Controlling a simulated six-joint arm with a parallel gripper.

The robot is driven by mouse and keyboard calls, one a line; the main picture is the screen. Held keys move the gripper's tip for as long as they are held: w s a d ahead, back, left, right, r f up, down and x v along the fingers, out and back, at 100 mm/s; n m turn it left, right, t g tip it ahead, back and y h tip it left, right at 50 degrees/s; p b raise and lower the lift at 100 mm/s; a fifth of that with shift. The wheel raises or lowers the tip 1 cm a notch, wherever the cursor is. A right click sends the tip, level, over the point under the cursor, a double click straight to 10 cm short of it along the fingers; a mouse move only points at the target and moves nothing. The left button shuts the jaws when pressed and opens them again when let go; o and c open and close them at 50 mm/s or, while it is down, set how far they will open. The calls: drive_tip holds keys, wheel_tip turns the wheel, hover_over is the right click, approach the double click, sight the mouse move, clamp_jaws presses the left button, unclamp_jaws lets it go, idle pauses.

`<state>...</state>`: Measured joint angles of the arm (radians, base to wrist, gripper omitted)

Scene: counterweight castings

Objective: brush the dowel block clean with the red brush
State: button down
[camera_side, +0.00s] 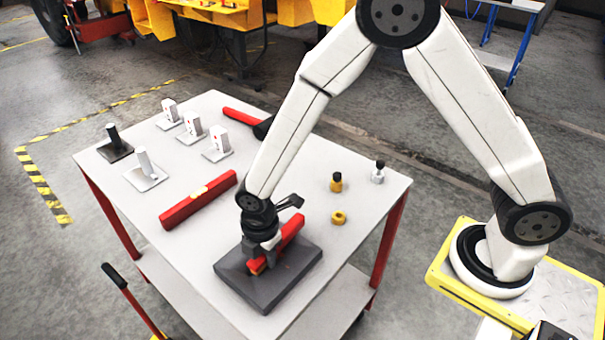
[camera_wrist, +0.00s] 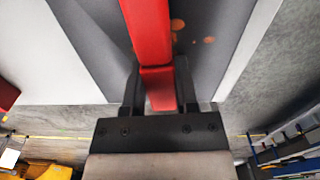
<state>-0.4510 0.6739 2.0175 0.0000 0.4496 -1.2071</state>
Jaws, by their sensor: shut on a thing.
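The red brush (camera_side: 291,233) is in my gripper (camera_side: 267,243), whose jaws are shut on its handle. The dowel block, a dark grey slab (camera_side: 292,270), lies at the front of the cart top. The brush is low over the block, with its orange-brown end close to the top face; I cannot tell whether it touches. In the wrist view the brush handle (camera_wrist: 147,30) runs up out of the picture from between my gripper's fingers (camera_wrist: 160,92). The block (camera_wrist: 204,62) shows behind it, with orange spots (camera_wrist: 178,25) to the right of the brush.
The cart top (camera_side: 300,150) also holds a red bar with a yellow middle (camera_side: 198,199), white posts on plates (camera_side: 146,166), a dark post (camera_side: 117,143) and a red-handled tool (camera_side: 245,118).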

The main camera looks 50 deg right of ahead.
sight(287, 258)
drive_tip(key=shift+d, duration=2.75)
drive_tip(key=shift+r, duration=4.15)
drive_tip(key=shift+s, duration=0.1)
drive_tip(key=shift+s+a+f, duration=0.5)
drive_tip(key=shift+s+f, duration=0.1)
drive_tip(key=shift+s, duration=0.1)
drive_tip(key=shift+s+a+f, duration=0.45)
drive_tip(key=shift+s+f, duration=0.1)
drive_tip(key=shift+s, duration=0.1)
drive_tip(key=shift+f, duration=0.1)
drive_tip(key=shift+f, duration=2.3)
drive_tip(key=shift+f, duration=0.6)
